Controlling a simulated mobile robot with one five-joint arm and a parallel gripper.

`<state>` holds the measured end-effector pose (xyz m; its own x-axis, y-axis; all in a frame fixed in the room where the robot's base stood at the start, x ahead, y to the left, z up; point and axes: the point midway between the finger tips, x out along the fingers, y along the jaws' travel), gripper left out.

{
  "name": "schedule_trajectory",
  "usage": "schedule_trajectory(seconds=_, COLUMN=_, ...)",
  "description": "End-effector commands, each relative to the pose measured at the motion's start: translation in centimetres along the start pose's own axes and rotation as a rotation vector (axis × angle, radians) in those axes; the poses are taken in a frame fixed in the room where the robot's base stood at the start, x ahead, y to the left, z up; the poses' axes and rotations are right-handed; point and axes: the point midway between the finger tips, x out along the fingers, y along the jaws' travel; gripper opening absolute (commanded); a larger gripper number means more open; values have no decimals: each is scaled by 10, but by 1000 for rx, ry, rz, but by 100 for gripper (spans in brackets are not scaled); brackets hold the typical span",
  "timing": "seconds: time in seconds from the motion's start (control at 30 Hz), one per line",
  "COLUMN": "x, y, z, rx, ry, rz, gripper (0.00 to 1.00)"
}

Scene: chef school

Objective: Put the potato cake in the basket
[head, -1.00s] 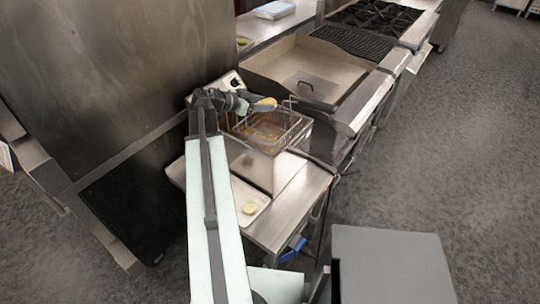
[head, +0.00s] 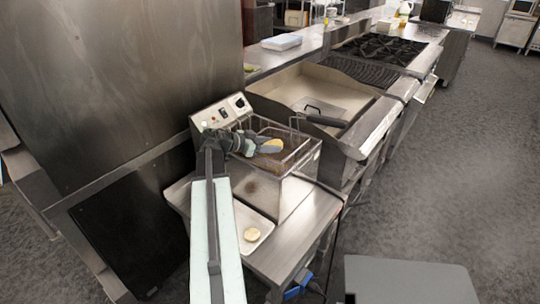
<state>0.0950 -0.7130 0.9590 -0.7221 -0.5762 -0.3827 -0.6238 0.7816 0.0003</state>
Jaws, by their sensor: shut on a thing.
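My gripper (head: 259,147) is shut on a golden-brown potato cake (head: 272,146), which shows at the fingertips. The wire basket (head: 303,152) sits in the steel fryer. My gripper and the cake appear over the left part of the basket's opening; I cannot tell how high above its rim they are. A second, paler potato cake (head: 252,234) lies on the metal tray (head: 240,213) in front of the fryer. My arm hides part of the tray and part of the fryer's left side.
The fryer's control panel (head: 222,112) rises behind the basket. A flat griddle (head: 290,87) with a dark-handled press (head: 326,119) is to the right, with a burner range (head: 380,50) beyond. A tall steel cabinet (head: 120,80) stands close on the left. Grey floor is free at right.

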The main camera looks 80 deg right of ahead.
Motion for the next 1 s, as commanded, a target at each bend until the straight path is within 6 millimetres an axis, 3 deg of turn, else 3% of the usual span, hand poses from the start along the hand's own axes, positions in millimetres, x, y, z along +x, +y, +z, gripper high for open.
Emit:
schedule_trajectory(seconds=0.03, x=4, y=0, z=10, rx=0, ry=0, rz=0, gripper=6)
schedule_trajectory(seconds=0.27, x=3, y=0, z=6, rx=0, ry=0, rz=1, gripper=6)
schedule_trajectory(seconds=0.77, x=8, y=1, z=18, rx=3, ry=-4, rz=3, gripper=6)
schedule_trajectory(seconds=0.8, x=8, y=2, z=19, rx=3, ry=-5, rz=4, gripper=58)
schedule_trajectory(seconds=0.83, x=9, y=2, z=19, rx=4, ry=-6, rz=4, gripper=66)
schedule_trajectory(seconds=0.87, x=9, y=2, z=19, rx=4, ry=-6, rz=4, gripper=68)
schedule_trajectory(seconds=1.0, x=9, y=2, z=19, rx=5, ry=-6, rz=6, gripper=68)
